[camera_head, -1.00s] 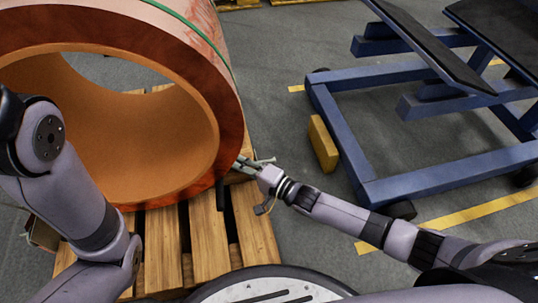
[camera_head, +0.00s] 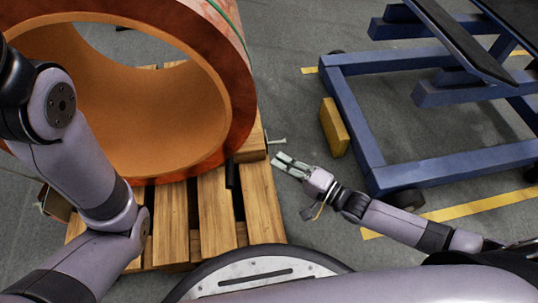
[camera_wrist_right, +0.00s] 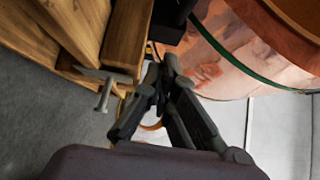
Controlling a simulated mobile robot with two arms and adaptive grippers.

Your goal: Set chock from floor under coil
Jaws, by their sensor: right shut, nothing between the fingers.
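A large copper coil (camera_head: 235,95) lies on its side on a wooden pallet (camera_head: 213,214), its bore facing me. A yellow block, perhaps the chock (camera_head: 334,127), sits on the floor beside the blue frame. A small dark piece (camera_head: 232,173) shows at the coil's lower right edge on the pallet; a dark block (camera_wrist_right: 170,22) also shows by the coil in the right wrist view. My right gripper (camera_head: 279,160) is shut and empty, just right of the pallet; its fingers (camera_wrist_right: 168,72) converge in the wrist view. My left arm shows, but its gripper does not.
A thin metal rod with a head (camera_head: 276,142) sticks out from the pallet near my right fingertips; it also shows in the wrist view (camera_wrist_right: 103,96). A blue wheeled frame (camera_head: 365,140) stands on the right.

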